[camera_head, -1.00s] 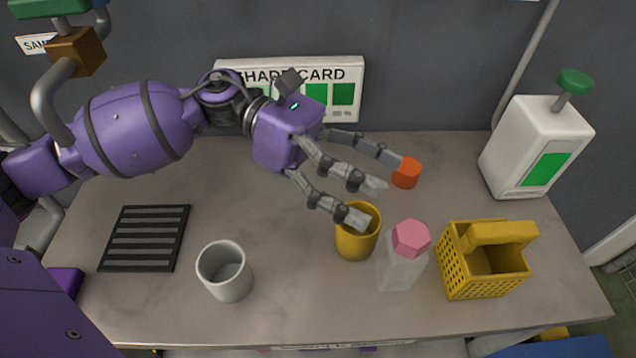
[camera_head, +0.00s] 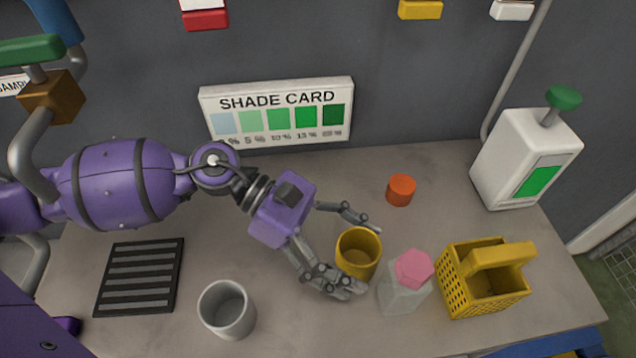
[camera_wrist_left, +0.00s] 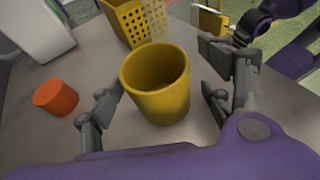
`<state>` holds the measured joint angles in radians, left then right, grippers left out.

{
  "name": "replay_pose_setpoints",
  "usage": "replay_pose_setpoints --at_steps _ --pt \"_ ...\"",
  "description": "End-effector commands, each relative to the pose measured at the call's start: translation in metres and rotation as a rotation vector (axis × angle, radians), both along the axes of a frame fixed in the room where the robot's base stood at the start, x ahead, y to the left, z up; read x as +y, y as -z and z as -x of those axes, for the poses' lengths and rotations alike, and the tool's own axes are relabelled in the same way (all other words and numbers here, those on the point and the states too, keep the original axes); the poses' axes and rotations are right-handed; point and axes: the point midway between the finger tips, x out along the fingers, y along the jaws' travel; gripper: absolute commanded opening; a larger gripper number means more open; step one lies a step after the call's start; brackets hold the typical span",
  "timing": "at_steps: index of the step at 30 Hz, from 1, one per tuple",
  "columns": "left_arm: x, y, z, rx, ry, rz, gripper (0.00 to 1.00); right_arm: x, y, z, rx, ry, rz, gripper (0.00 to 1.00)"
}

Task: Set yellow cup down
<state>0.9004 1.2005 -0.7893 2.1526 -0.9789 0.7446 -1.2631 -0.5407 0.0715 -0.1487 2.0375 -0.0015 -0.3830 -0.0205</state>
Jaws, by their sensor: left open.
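The yellow cup (camera_head: 358,254) stands upright and looks empty on the grey worktop, right of the middle in the head view. My left gripper (camera_head: 362,258) is open, with its fingers spread on either side of the cup. In the left wrist view the yellow cup (camera_wrist_left: 157,88) sits between the open fingers of the left gripper (camera_wrist_left: 165,108), with gaps on both sides. The cup's base appears to rest on the worktop. My right gripper is not in view.
A clear bottle with a pink cap (camera_head: 413,268) stands close right of the cup, then a yellow basket (camera_head: 462,290). An orange cylinder (camera_head: 400,190) is behind. A white cup (camera_head: 227,309) and a black rack (camera_head: 140,276) stand left. A white dispenser (camera_head: 515,150) is back right.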

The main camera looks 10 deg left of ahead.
Motion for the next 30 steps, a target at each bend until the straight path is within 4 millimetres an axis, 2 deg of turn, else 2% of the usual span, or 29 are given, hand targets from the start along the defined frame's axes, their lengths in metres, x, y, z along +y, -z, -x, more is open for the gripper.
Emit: replay_pose_setpoints --at_steps 3,10,21,30 --pt "-0.0095 -0.0018 -0.0011 -0.012 0.004 0.002 0.73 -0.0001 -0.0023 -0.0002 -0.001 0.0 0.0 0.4" --pt "-0.0101 -0.0003 -0.0011 -0.012 0.003 0.001 0.73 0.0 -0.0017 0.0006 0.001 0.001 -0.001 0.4" --pt "-0.01 -0.0007 -0.0011 -0.012 0.004 0.0 0.24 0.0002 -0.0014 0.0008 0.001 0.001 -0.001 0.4" --pt "-0.0099 -0.0032 -0.0011 -0.012 0.004 0.002 0.23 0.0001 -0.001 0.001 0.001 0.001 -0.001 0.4"
